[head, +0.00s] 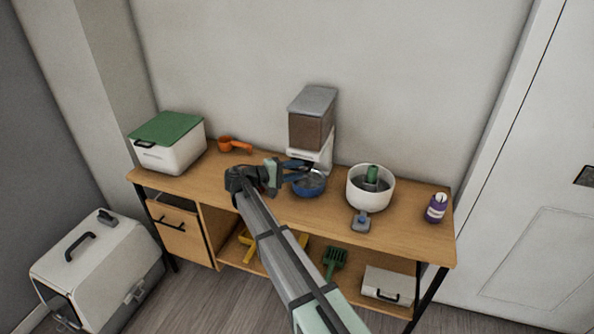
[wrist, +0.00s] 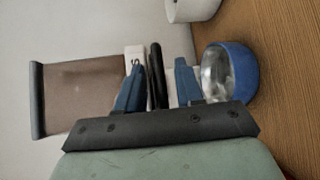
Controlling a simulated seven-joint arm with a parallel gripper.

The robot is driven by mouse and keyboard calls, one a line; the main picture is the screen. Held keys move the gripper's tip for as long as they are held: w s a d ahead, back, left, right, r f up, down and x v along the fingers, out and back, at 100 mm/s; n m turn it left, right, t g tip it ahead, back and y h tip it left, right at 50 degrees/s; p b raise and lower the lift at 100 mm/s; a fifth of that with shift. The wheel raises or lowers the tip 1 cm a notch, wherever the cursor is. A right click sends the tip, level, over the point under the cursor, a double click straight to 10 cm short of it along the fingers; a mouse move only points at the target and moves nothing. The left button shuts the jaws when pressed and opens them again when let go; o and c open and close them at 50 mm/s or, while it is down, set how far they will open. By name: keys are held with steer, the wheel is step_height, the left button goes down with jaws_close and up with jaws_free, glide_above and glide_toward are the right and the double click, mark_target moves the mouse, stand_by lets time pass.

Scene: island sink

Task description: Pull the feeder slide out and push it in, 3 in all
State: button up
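The feeder (head: 312,130) stands at the back of the wooden table, with a grey lid, a brown-filled hopper and a white base. In the wrist view its brown hopper (wrist: 85,95) lies on the left. My gripper (head: 304,171) is in front of the feeder's base, above the blue bowl (head: 310,187). In the wrist view the two blue fingers of my gripper (wrist: 158,72) are spread. A dark bar, seemingly the slide's handle (wrist: 155,70), shows between them, with a gap on each side. The blue bowl (wrist: 236,75) is beside the right finger. How far the slide is out is hidden.
A white bin with a green lid (head: 167,130) and an orange scoop (head: 235,145) are on the left. A white bowl (head: 354,190) with a green item, a small blue-grey tool (head: 361,222) and a purple bottle (head: 436,209) are on the right. A pet carrier (head: 97,272) stands on the floor.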

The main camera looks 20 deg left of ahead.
steer(key=shift+w+d, duration=0.3)
jaws_close()
stand_by(0.3)
